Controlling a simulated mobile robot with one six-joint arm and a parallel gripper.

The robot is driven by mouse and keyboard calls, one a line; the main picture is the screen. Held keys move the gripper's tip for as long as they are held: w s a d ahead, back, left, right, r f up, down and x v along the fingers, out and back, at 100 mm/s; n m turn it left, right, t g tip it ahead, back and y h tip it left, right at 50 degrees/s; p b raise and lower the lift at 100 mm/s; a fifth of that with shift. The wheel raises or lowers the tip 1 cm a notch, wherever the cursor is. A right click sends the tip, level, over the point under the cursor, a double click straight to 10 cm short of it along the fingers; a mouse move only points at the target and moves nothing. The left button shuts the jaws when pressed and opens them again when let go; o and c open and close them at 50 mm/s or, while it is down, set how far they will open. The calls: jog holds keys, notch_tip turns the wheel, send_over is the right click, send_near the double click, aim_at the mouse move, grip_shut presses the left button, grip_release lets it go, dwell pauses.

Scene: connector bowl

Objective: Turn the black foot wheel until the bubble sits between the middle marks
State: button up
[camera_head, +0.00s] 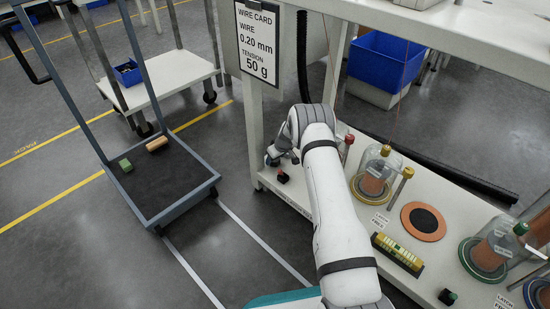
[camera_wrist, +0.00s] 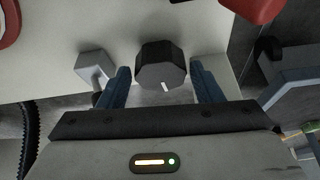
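In the wrist view a black faceted foot wheel (camera_wrist: 160,66) with a white mark on its near side lies between the two blue fingers of my gripper (camera_wrist: 160,72). The fingers stand apart, one on each side, with what looks like a narrow gap to the wheel. In the head view my gripper (camera_head: 273,158) is at the left end of the white bench, just above a small black knob (camera_head: 282,178); my arm partly hides this spot. A level with a yellow-green vial (camera_head: 398,253) lies on the bench right of my arm. Its bubble is too small to make out.
A second black knob (camera_head: 448,297) is at the bench's front. Glass domes (camera_head: 377,172) (camera_head: 492,245), a brass post (camera_head: 402,185) and a copper disc (camera_head: 423,221) stand along the bench. A sign (camera_head: 258,42) hangs above. A cart (camera_head: 165,185) stands left on open floor.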

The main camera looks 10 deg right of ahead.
jog(key=p+v, duration=0.3)
jog(key=v, duration=0.4)
jog(key=shift+s+r, duration=0.2)
jog(key=shift+r, duration=0.15)
